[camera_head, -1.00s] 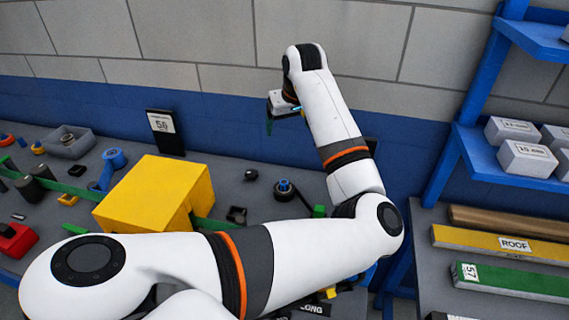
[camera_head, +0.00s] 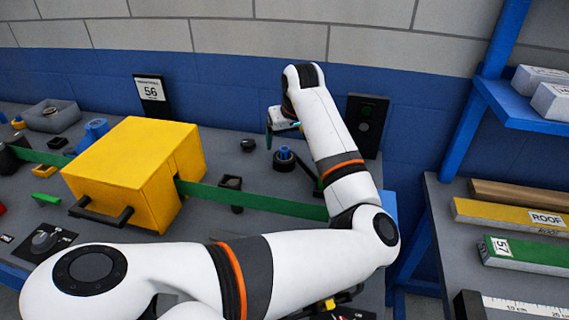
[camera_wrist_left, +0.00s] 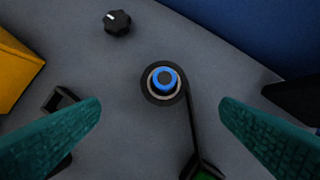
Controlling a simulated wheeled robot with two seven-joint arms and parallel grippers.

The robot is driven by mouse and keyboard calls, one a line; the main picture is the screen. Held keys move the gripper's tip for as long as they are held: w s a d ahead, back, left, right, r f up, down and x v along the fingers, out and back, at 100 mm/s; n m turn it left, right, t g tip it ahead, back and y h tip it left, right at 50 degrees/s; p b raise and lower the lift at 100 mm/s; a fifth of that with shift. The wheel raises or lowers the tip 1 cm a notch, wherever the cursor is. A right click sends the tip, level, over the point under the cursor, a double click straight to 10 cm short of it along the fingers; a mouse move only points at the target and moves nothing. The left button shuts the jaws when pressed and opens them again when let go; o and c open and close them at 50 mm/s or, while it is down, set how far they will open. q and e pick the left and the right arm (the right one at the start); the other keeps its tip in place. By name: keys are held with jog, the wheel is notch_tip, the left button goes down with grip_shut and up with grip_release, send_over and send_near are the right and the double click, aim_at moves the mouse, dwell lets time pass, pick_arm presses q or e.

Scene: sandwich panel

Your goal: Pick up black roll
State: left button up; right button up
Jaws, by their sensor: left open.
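The black roll (camera_head: 284,160) stands on the grey bench, right of the yellow box, with a blue centre. In the left wrist view the black roll (camera_wrist_left: 149,92) is seen from above as a dark ring around a blue core, with a black strip running down from it. My left gripper (camera_head: 284,134) is above the roll. Its two green fingers are spread wide in the left wrist view, with the roll between and beyond their tips (camera_wrist_left: 160,108); nothing is held. My right gripper is not in view.
A yellow box (camera_head: 120,170) with a green strap (camera_head: 250,201) stands left of the roll. A black knob (camera_wrist_left: 117,23) lies near it. A black panel (camera_head: 368,125) stands by the blue wall, close to my left forearm. Shelves with bars (camera_head: 500,218) are at right.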

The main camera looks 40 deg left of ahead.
aim_at(286, 152)
pick_arm(q)
jog(key=x, duration=0.9)
jog(key=shift+w+a+f, duration=0.1)
jog(key=shift+w+f, duration=0.2)
jog(key=shift+w, duration=0.05)
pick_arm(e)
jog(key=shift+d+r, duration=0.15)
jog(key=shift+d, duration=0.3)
pick_arm(q)
jog(key=c, duration=1.1)
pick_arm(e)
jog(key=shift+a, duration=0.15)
pick_arm(q)
jog(key=shift+r, duration=0.1)
